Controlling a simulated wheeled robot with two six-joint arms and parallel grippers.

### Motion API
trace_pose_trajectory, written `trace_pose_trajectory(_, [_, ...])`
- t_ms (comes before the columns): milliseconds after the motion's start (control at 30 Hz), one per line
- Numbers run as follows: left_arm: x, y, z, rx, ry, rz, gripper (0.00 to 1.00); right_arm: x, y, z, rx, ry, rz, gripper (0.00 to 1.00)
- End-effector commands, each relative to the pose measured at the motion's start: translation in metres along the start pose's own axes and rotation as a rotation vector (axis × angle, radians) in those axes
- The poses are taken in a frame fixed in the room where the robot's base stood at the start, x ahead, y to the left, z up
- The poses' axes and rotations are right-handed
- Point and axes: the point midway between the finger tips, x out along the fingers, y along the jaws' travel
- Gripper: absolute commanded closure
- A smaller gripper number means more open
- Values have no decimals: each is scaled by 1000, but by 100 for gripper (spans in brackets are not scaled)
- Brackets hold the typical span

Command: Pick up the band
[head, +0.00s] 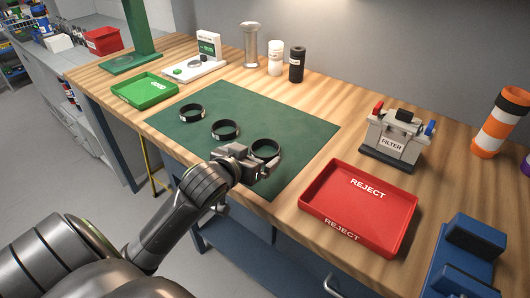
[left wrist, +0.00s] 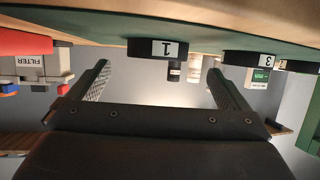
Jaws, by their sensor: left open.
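Three black bands lie on the green mat (head: 290,118): a far one (head: 191,113), a middle one (head: 225,130) and a near right one (head: 265,149). My left gripper (head: 258,165) is open and empty, at the near edge of the near right band and partly in front of it. In the left wrist view, which is upside down, a band labelled 1 (left wrist: 158,48) lies ahead between the open fingers (left wrist: 157,68). A band labelled 3 (left wrist: 249,58) is to its right, with another partly hidden behind. My right gripper is not in view.
A red REJECT tray (head: 335,222) stands right of the mat, with a FILTER box (head: 395,140) behind it. A green tray (head: 145,100) and a white device (head: 194,68) stand left. Bottles (head: 275,60) line the back. A blue block (head: 468,250) is at front right.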

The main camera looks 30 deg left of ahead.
Motion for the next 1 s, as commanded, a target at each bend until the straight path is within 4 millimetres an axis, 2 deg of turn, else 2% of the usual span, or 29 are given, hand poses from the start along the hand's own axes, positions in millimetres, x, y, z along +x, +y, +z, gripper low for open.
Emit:
trace_pose_trajectory(300, [42,3,4,-1,0,0,2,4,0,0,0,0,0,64])
trace_pose_trajectory(633, [47,3,3,0,1,0,3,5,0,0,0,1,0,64])
trace_pose_trajectory(1000, [46,3,3,0,1,0,50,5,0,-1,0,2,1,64])
